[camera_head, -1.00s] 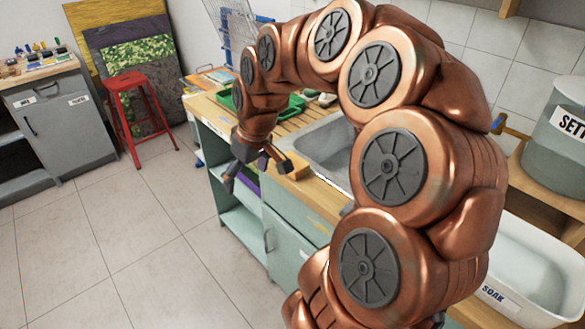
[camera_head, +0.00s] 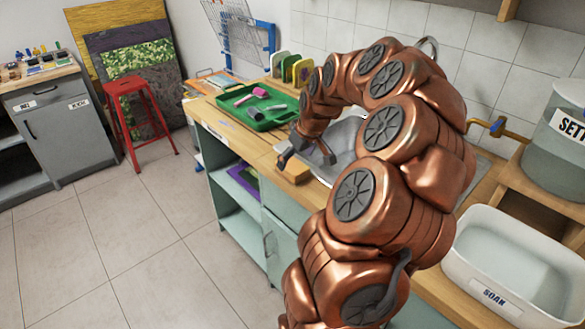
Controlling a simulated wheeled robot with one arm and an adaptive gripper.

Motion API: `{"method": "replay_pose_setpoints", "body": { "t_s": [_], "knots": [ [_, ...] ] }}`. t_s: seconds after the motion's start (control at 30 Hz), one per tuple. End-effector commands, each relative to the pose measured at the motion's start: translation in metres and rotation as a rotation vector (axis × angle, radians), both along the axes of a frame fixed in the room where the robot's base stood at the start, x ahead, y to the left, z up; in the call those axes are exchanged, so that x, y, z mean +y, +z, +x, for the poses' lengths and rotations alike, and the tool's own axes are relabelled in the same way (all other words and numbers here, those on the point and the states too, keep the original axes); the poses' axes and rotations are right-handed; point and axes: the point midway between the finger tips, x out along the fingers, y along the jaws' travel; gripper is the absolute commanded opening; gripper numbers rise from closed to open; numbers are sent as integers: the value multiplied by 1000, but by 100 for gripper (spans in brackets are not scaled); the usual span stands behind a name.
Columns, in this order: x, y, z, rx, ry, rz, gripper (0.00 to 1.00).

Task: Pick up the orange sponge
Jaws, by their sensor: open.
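The orange sponge (camera_head: 293,174) looks like a small orange-tan block lying on the wooden counter (camera_head: 262,152), by the counter's front edge and the near left side of the sink. My gripper (camera_head: 307,160) is open. Its dark fingers are spread and point down, just above and beside the sponge. The gap between fingers and sponge is hard to judge, and nothing shows between the fingers. My arm hides part of the sink and counter behind.
A green tray (camera_head: 240,117) with a pink-headed brush and other tools lies left of the sink (camera_head: 345,138). Several coloured upright pieces (camera_head: 290,67) stand behind it. A white SOAK tub (camera_head: 515,262) is at the right. A red stool (camera_head: 140,115) stands on the floor at left.

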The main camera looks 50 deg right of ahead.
Motion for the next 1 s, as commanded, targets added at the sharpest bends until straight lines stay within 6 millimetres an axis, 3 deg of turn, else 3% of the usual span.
{"method": "replay_pose_setpoints", "body": {
  "t_s": [0.43,1.0],
  "knots": [
    [-8,-39,19,0,0,-1,96],
    [-8,-43,20,-1,0,-1,96]
  ]
}}
